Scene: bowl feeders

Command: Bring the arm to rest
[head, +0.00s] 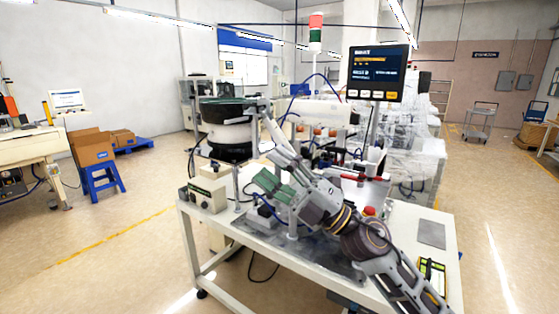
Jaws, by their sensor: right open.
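My right arm reaches in from the bottom right, over the white table, toward the upper left. My left gripper is not in view.
The white table (232,236) carries a control box (207,196), a red button (369,211), a grey plate (431,234) and machine fixtures below my arm. A screen (378,74) and signal tower (316,32) rise behind. Open floor lies to the left.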

